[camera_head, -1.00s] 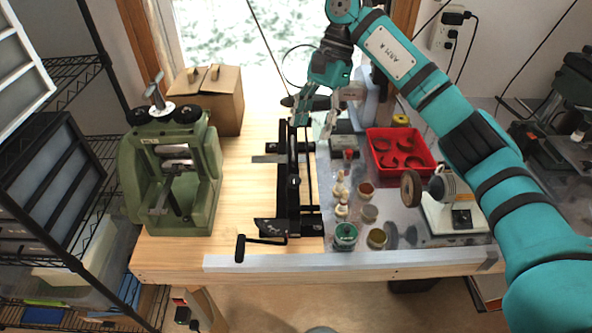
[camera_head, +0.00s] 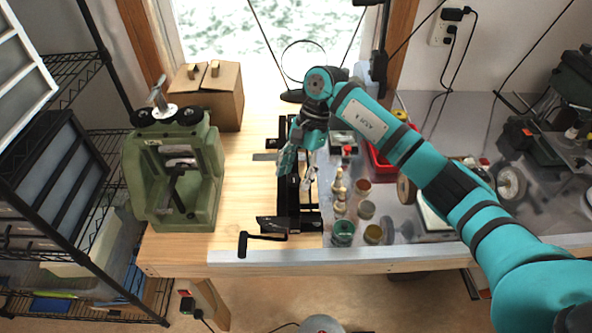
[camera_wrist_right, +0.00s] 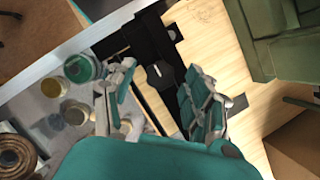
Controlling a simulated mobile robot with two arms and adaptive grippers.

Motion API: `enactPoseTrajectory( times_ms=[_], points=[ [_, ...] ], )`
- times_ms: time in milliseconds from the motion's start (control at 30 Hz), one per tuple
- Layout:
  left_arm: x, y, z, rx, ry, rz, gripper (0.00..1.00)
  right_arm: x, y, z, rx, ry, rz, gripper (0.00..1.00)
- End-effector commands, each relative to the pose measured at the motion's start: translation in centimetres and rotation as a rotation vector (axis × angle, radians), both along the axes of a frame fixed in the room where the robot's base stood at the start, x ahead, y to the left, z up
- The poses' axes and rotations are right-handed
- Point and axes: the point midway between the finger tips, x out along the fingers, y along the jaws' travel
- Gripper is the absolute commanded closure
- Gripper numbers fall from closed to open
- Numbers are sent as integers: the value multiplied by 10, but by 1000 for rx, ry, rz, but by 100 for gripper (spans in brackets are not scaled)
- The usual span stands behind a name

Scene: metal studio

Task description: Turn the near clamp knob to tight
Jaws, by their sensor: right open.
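A long black clamp fixture (camera_head: 283,190) lies on the wooden bench. In the right wrist view its bar (camera_wrist_right: 158,28) runs between my fingers. A black knob (camera_wrist_right: 160,76) with a pale pointer line sits on it, between my right gripper's fingertips. I cannot tell whether the fingers touch it. In the head view the gripper and arm hide this knob. My right gripper (camera_head: 293,172) is over the middle of the fixture, pointing down; in the wrist view (camera_wrist_right: 161,68) its teal-and-grey fingers are spread open. My left gripper is not in view.
A green press (camera_head: 172,180) stands left of the fixture, with a cardboard box (camera_head: 210,95) behind it. Small jars (camera_head: 343,232) and bottles stand close on the right. A red tray (camera_head: 378,165) is partly behind my arm. A black crank handle (camera_head: 243,244) is near the front edge.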

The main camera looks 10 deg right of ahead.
Motion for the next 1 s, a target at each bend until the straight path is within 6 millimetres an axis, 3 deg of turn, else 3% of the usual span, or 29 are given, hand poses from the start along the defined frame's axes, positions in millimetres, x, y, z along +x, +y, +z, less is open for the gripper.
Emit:
enactPoseTrajectory(
  times_ms=[67,433,733,1000],
  points=[
    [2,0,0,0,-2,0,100,0,0,0,0,0,0,51],
    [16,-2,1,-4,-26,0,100,0,0,1,1,-1,0,100],
    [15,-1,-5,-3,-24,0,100,0,-1,-1,0,-2,-32,100],
    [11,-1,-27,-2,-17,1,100,-1,-2,-4,0,-6,-184,100]
  ],
)
